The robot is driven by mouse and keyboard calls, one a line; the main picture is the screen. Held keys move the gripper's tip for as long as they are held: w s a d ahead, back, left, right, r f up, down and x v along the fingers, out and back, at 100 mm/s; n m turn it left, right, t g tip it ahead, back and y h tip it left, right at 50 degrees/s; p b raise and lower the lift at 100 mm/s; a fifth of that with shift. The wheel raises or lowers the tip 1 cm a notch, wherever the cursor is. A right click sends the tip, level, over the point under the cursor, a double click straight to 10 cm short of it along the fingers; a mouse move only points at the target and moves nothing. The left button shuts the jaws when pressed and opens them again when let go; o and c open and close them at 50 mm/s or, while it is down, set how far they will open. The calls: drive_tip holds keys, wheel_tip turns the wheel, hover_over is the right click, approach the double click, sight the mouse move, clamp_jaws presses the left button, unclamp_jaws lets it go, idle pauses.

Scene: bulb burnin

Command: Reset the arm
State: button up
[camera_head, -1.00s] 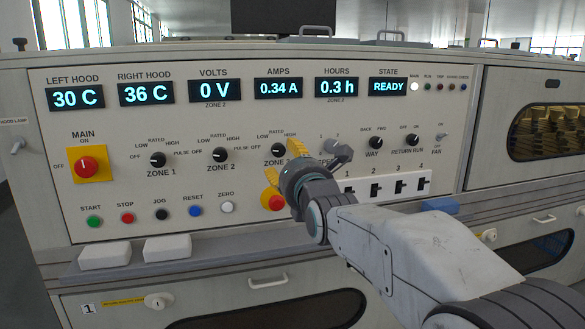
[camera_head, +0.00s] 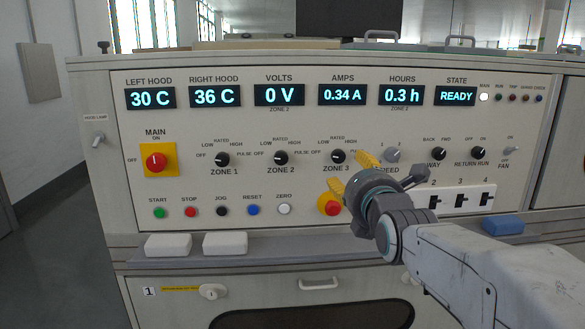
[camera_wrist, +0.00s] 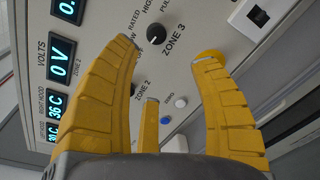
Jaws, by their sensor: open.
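My gripper (camera_head: 350,174) has yellow ribbed fingers and is at the end of my grey arm, in front of the panel's right half. In the head view it hides parts of the speed knob area and of a red button on a yellow base (camera_head: 328,206). The wrist view shows my gripper (camera_wrist: 168,58) with its fingers apart and nothing held between them. The zone 3 knob (camera_wrist: 157,34) shows beyond the fingertips in the wrist view; it also shows in the head view (camera_head: 338,156), left of the gripper. I cannot tell the gap between fingers and panel.
The white control panel (camera_head: 110,190) has displays, zone knobs and buttons; STATE reads READY. A ledge below holds two white blocks (camera_head: 168,245) (camera_head: 226,243) and a blue block (camera_head: 503,225). Open floor (camera_head: 50,260) lies to the left.

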drive_tip(key=s+r+m+g+p, duration=0.4)
drive_tip(key=s+m+p, duration=0.5)
drive_tip(key=p, duration=0.3)
drive_tip(key=s+r+m+g+p, duration=0.4)
drive_tip(key=s+m+p, duration=0.5)
drive_tip(key=s+p, duration=0.3)
drive_tip(key=s+r+m+g+p, duration=0.4)
drive_tip(key=s+m+p, duration=0.4)
drive_tip(key=s+p, duration=0.3)
drive_tip(key=shift+m+g+p, duration=0.4)
drive_tip(key=shift+g+p, duration=0.25)
drive_tip(key=shift+g, duration=0.25)
drive_tip(key=shift+w+f, duration=0.1)
drive_tip(key=shift+f, duration=0.05)
